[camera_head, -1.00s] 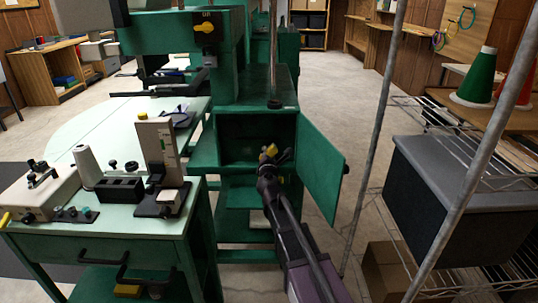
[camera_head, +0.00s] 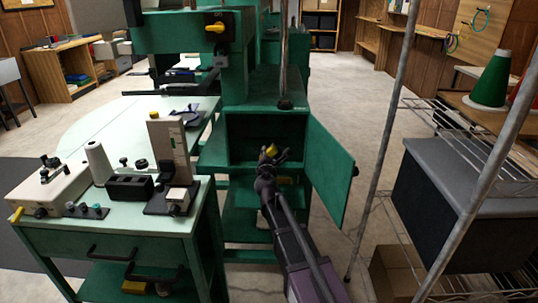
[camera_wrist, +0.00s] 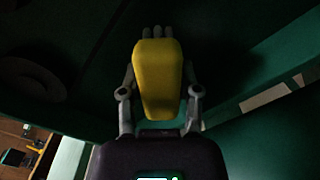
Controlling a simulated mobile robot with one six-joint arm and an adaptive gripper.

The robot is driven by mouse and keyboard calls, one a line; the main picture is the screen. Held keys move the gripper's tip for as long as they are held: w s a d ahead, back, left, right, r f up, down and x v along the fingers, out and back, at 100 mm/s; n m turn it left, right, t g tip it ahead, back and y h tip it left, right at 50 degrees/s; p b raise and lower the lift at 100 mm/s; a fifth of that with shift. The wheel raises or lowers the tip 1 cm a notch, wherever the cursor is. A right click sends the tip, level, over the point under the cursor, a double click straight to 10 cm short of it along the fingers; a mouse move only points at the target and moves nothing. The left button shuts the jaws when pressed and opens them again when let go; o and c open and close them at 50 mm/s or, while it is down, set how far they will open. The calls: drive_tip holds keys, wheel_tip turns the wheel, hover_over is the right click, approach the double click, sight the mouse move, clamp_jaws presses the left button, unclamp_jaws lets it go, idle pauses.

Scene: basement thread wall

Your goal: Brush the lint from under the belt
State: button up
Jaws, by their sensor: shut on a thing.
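A yellow-handled tool (camera_wrist: 157,80), likely the brush, is held in my gripper (camera_wrist: 160,92). Its grey tufted end points away from the wrist. In the head view my gripper (camera_head: 269,158) is at the open green compartment (camera_head: 240,125) of the machine, with the yellow handle (camera_head: 271,149) showing at its tip. The fingers are shut on the handle from both sides. Inside the compartment it is dark. A dim curved dark shape (camera_wrist: 32,85) shows at the left of the wrist view. I cannot make out the belt or any lint.
The compartment's green door (camera_head: 330,175) stands open to the right of my arm. A green workbench (camera_head: 105,250) with small devices is on the left. A wire rack (camera_head: 460,130) with a dark grey bin (camera_head: 455,210) stands on the right. Open floor lies behind.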

sight(250, 149)
drive_tip(key=shift+a, duration=0.1)
drive_tip(key=shift+a, duration=1.7)
drive_tip(key=shift+w+a, duration=0.2)
drive_tip(key=shift+a, duration=1.5)
drive_tip(key=s, duration=0.6)
drive_tip(key=shift+s+a, duration=0.1)
drive_tip(key=shift+s, duration=0.05)
